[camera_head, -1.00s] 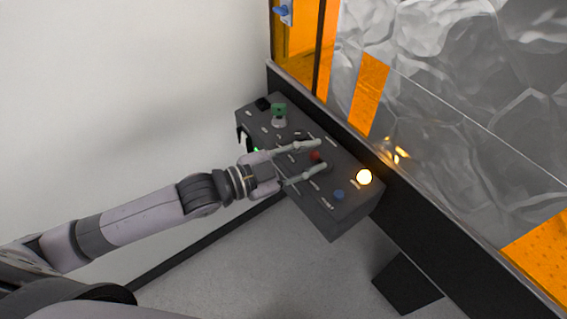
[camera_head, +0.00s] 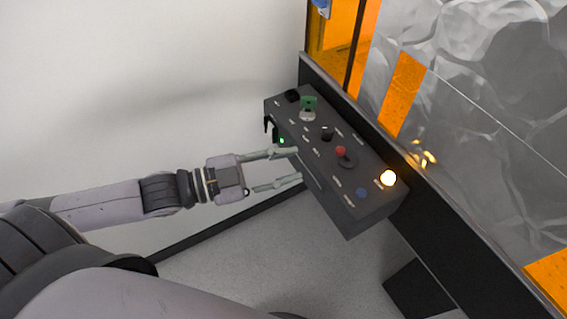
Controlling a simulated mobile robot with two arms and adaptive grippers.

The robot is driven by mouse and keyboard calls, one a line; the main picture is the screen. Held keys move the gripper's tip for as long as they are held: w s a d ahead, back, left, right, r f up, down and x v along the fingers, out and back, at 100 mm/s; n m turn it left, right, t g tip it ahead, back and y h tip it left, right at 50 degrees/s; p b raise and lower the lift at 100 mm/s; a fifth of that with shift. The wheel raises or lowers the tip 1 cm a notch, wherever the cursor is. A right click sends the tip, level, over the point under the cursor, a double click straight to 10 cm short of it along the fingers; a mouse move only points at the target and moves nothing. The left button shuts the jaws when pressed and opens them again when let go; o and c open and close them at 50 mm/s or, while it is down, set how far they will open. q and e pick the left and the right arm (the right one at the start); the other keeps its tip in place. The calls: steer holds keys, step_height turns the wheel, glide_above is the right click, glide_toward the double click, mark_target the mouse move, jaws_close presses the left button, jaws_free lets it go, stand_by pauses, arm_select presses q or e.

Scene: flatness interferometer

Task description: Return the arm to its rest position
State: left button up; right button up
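My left arm comes in from the left in the head view. Its gripper (camera_head: 299,165) is open, with its two fingers apart and nothing between them. The fingertips are beside the near left edge of a dark grey control box (camera_head: 322,178); I cannot tell whether they touch it. On the box are a red-topped knob (camera_head: 341,151), a black knob (camera_head: 327,133), a green switch (camera_head: 308,102), a blue button (camera_head: 361,192) and a glowing lamp (camera_head: 388,178). My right gripper is not in view.
The box is fixed to a black frame rail (camera_head: 432,215) below a large glazed enclosure with orange panels (camera_head: 402,92). A white wall (camera_head: 150,90) stands behind my arm. A dark block (camera_head: 415,287) is on the grey floor (camera_head: 300,250) at lower right.

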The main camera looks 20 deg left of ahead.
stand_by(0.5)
arm_select(q)
steer(key=w+a+f+n+t+y, duration=0.1)
steer(key=w+a+f+n+y, duration=0.25)
steer(key=a+f, duration=0.5)
steer(key=w+a+f+n+y, duration=0.35)
steer(key=a+f, duration=0.25)
steer(key=f, duration=0.6)
steer(key=s+a+f+n+g+y, duration=0.1)
steer(key=s+a+f+y, duration=0.15)
steer(key=f, duration=0.65)
steer(key=s+a+f+n+g+y, duration=0.1)
steer(key=s+a+f+n+y, duration=0.2)
steer(key=f, duration=0.5)
steer(key=s+f+g, duration=0.4)
steer(key=s+f, duration=0.9)
steer(key=f, duration=0.1)
steer(key=s+d+f+g, duration=0.1)
steer(key=s+d+f, duration=0.2)
steer(key=s, duration=0.3)
steer(key=s+d+f+n+g, duration=0.1)
steer(key=s+d+f+g, duration=0.1)
steer(key=s, duration=0.5)
steer(key=s+d+f+n+g, duration=0.1)
steer(key=s+d+f+g, duration=0.1)
steer(key=s+d+f, duration=0.2)
steer(key=s+d, duration=0.2)
steer(key=shift+s+f, duration=0.35)
steer(key=shift+f, duration=0.05)
